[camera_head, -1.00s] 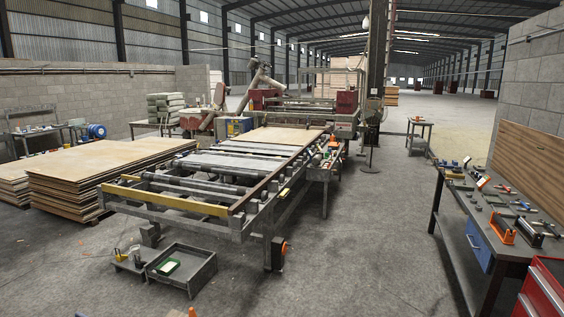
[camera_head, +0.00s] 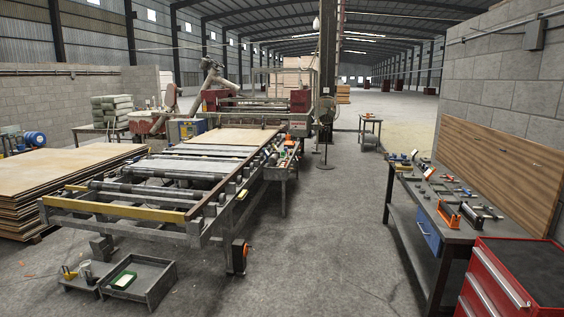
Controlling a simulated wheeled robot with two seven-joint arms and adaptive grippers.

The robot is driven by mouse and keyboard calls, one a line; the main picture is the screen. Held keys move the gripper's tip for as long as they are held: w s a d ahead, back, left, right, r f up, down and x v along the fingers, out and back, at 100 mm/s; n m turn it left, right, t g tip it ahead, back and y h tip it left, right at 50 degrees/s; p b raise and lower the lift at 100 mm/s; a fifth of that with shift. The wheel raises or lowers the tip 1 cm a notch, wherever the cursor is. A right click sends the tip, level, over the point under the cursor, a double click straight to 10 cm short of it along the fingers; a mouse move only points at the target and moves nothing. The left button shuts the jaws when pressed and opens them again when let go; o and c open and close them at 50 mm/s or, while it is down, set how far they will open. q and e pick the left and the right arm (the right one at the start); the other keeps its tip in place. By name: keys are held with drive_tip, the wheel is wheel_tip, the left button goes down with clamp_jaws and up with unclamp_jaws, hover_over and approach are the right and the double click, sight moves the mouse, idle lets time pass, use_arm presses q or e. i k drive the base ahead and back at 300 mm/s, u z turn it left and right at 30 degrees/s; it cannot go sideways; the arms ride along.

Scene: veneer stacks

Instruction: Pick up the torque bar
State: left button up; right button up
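I cannot single out the torque bar. Several small tools lie on the dark workbench (camera_head: 412,198) at the right, among them an orange tool holder (camera_head: 447,216) and a dark cylindrical tool (camera_head: 471,216) beside it. They are too small to identify surely. Neither of my grippers is in the head view.
A red tool cabinet (camera_head: 495,282) stands in front of the workbench at lower right. A roller conveyor (camera_head: 150,194) fills the left middle, with a grey tray (camera_head: 160,283) on the floor before it. Veneer stacks (camera_head: 60,172) stand far left. The floor (camera_head: 320,240) between conveyor and workbench is clear.

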sight(485, 207)
drive_tip(key=z, duration=0.1)
drive_tip(key=i, duration=2)
drive_tip(key=z, duration=0.2)
drive_tip(key=i, duration=3.95)
drive_tip(key=u, duration=0.4)
drive_tip(key=i, duration=1.95)
drive_tip(key=u, duration=0.1)
